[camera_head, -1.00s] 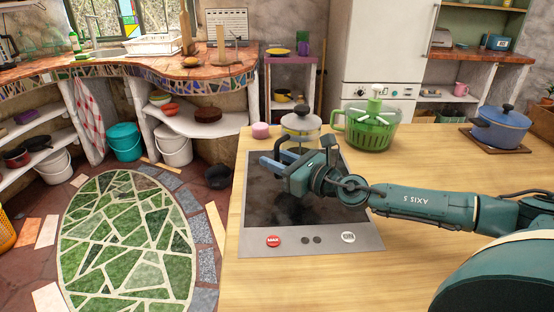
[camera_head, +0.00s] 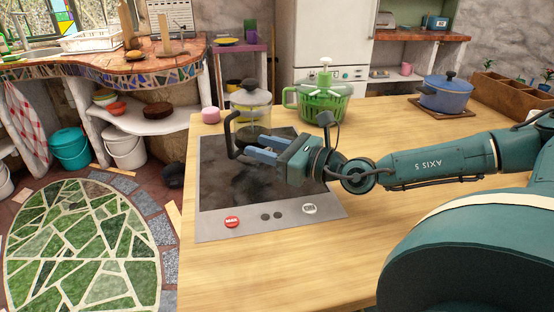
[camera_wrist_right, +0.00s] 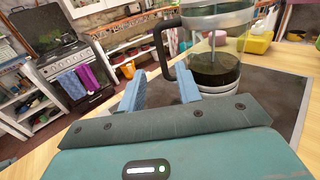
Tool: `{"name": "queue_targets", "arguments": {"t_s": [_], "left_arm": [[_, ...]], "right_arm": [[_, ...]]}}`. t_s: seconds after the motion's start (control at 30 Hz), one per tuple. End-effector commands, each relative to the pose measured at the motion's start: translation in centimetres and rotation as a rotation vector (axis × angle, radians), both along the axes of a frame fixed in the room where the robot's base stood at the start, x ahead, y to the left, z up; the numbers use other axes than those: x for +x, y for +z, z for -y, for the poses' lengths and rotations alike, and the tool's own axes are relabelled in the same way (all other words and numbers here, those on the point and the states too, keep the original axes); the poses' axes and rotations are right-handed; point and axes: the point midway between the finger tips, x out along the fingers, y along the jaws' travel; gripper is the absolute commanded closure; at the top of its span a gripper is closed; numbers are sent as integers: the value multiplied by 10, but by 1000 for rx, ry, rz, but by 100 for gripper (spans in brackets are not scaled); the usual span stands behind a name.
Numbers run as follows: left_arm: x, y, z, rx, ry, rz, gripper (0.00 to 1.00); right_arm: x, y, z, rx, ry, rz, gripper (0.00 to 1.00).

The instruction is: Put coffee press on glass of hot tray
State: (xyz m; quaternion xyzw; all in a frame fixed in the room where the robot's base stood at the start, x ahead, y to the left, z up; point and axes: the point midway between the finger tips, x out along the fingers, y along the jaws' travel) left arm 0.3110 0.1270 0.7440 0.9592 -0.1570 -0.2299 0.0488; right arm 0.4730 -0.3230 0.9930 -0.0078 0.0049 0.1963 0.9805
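The coffee press (camera_head: 252,100) has a clear glass body, a pale lid with a dark knob and a black handle. It stands upright at the far edge of the hot tray (camera_head: 218,182), a dark glass plate with a grey border; its base is partly hidden. In the right wrist view the coffee press (camera_wrist_right: 215,68) holds dark liquid. My right gripper (camera_head: 258,148) is over the tray, in front of the press. Its blue fingers (camera_wrist_right: 160,90) are apart, with the black handle ahead of and between them; no grip shows. My left gripper is out of view.
A green salad spinner (camera_head: 322,102) stands right of the press, and a blue pot (camera_head: 445,95) on a wooden board is farther right. A pink round item (camera_head: 210,115) is left of the press. The wooden counter's front (camera_head: 270,265) is clear.

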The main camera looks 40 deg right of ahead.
Motion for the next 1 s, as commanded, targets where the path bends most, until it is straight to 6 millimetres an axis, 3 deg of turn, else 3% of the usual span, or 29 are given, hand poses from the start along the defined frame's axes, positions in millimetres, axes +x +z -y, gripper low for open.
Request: {"name": "queue_targets", "arguments": {"t_s": [0.3,1.0], "left_arm": [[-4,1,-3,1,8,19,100],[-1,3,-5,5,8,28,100]], "right_arm": [[-24,0,11,-2,-2,-1,66],[-26,0,11,1,-1,0,66]]}}
